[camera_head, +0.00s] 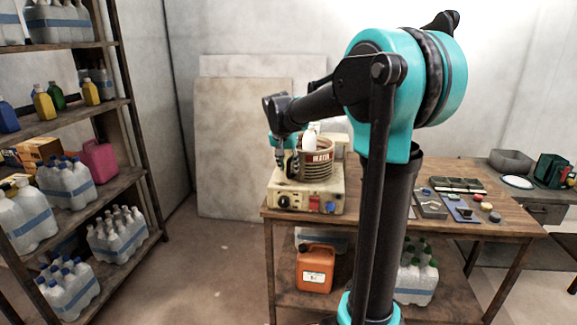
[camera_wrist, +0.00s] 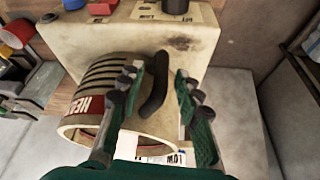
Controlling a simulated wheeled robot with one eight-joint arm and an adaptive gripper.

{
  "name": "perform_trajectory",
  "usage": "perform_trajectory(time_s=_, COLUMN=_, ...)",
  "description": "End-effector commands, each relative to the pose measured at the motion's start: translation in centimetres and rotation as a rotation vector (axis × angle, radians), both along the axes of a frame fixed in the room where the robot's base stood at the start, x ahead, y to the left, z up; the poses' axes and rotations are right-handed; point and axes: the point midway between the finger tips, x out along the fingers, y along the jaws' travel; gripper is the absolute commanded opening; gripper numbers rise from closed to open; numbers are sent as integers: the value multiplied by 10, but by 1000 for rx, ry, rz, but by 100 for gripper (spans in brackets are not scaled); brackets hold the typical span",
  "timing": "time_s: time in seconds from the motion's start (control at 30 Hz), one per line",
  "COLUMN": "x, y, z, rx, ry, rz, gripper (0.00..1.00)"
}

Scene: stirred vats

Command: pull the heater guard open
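The heater guard (camera_head: 318,169) is a beige slotted band marked with a red heater label, sitting on a cream heater unit (camera_head: 317,195) on the table. In the wrist view the guard (camera_wrist: 90,98) shows its slots and a curved black handle (camera_wrist: 157,86). My gripper (camera_wrist: 159,73) is open, with one finger on each side of the handle; gaps show, and I cannot tell whether either finger touches it. In the head view my gripper (camera_head: 281,156) is at the guard's left side, small and partly hidden. A white bottle (camera_head: 309,139) stands at the guard.
The wooden table (camera_head: 420,222) holds trays and small items at right. A shelf (camera_head: 130,105) with bottles stands at left. The floor (camera_head: 205,250) between shelf and table is clear.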

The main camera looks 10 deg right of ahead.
Motion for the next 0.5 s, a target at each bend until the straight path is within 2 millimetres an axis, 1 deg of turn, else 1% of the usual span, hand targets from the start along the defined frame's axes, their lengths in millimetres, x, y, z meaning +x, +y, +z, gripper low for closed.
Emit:
perform_trajectory(time_s=0.07, x=0, y=0, z=0, rx=0, ry=0, rz=0, gripper=34)
perform_trajectory(time_s=0.33, x=0, y=0, z=0, rx=0, ry=0, rz=0, gripper=1)
perform_trajectory(time_s=0.5, x=0, y=0, z=0, rx=0, ry=0, rz=0, gripper=0)
